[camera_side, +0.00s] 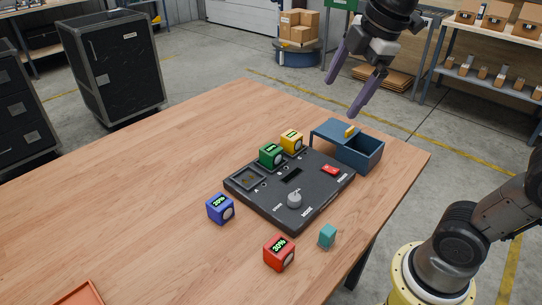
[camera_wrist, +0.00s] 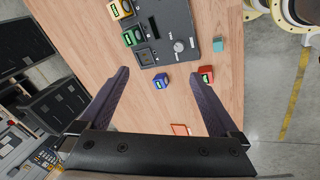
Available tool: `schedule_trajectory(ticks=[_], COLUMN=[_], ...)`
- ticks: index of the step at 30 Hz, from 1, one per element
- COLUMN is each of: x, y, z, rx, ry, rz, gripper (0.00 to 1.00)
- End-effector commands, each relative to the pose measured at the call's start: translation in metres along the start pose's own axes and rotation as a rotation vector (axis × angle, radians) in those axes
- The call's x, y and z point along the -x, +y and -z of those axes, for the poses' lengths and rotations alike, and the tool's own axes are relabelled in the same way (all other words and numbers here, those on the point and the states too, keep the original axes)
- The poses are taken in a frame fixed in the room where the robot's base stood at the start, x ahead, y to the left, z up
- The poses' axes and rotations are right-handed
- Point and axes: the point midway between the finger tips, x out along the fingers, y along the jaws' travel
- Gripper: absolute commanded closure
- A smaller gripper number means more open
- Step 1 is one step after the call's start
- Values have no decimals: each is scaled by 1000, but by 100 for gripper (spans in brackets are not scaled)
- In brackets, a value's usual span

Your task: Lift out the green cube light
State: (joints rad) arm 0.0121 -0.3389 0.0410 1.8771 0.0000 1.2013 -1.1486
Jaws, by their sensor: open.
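The green cube light (camera_side: 271,154) sits in the middle socket of a dark control panel (camera_side: 316,204). It has a small lit display on top. It also shows in the wrist view (camera_wrist: 131,37), near the top left of centre. My gripper (camera_side: 340,98) is open and empty, high above the back right of the table, well apart from the green cube. In the wrist view its two purple-grey fingers (camera_wrist: 159,75) are spread wide. The yellow cube (camera_side: 291,141) sits in the socket beside the green one. The socket at the panel's left end is empty.
A blue box (camera_side: 365,158) with a partial cover and yellow handle stands behind the panel. A blue cube (camera_side: 220,208), a red cube (camera_side: 279,253) and a small teal block (camera_side: 327,236) lie in front. An orange tray (camera_side: 82,294) is at lower left. The table's left is clear.

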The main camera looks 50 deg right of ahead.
Motion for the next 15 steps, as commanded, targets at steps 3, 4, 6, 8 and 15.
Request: schedule_trajectory(ticks=[3,4,6,8,15], x=[-15,-20,-35,-50,-128], y=[44,54,76,94,142], z=[18,21,30,36,51], rx=[173,211,293,353,443], ry=[-23,-27,-34,-39,-56], rz=[61,76,112,143,264], gripper=[3,3,3,3,3])
